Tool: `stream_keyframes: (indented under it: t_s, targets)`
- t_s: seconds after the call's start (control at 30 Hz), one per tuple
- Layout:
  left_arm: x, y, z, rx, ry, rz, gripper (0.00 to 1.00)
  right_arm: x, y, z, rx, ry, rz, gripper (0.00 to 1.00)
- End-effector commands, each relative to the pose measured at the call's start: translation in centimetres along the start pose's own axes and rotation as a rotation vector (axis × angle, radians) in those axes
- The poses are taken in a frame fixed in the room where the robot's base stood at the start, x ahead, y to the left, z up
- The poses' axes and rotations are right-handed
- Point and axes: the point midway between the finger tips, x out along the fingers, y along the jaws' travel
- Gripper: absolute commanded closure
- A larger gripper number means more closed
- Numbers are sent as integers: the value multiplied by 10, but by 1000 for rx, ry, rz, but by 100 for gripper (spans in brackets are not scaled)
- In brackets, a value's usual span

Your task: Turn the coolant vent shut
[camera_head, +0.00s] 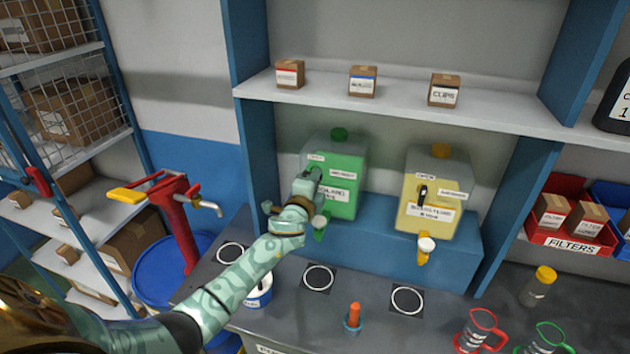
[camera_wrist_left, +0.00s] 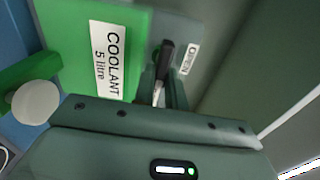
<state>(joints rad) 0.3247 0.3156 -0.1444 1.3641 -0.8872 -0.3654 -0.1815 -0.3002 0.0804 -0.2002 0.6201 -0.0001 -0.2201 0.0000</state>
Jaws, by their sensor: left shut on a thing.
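The green coolant container (camera_head: 346,190) stands on the blue ledge at the back of the bench. Its label reads "COOLANT 5 litre" in the left wrist view (camera_wrist_left: 72,40). My left gripper (camera_head: 310,182) is at the container's upper left front and hides most of the vent in the head view. In the left wrist view its jaws (camera_wrist_left: 164,92) are shut around the vent's stem. A green tap with a pale knob (camera_head: 319,222) sits below. My right gripper is not in view.
A yellow container (camera_head: 428,212) with its own black vent and tap stands to the right on the blue ledge (camera_head: 375,240). A red pump (camera_head: 178,205) on a blue drum is at left. Jugs (camera_head: 480,328) and an orange-handled item (camera_head: 354,318) stand on the bench.

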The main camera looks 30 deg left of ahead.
Motion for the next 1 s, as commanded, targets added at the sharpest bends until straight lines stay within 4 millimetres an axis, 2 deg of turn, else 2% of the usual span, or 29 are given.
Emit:
stream_keyframes:
  t_s: [0.13,0.17,0.2,0.23,0.57,0.67,0.77,1.0]
  targets:
    - [0,2,0,4,0,2,100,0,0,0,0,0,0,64]
    - [0,2,0,4,0,3,82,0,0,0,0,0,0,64]
    - [0,2,0,3,0,2,71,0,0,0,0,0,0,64]
    - [0,2,0,3,0,2,65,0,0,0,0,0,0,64]
    - [-4,1,0,1,0,1,65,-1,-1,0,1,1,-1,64]
    - [-15,1,0,3,0,1,65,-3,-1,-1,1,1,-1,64]
    - [-37,1,0,1,0,2,65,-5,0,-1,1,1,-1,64]
    - [-104,3,0,1,1,3,65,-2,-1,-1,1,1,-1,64]
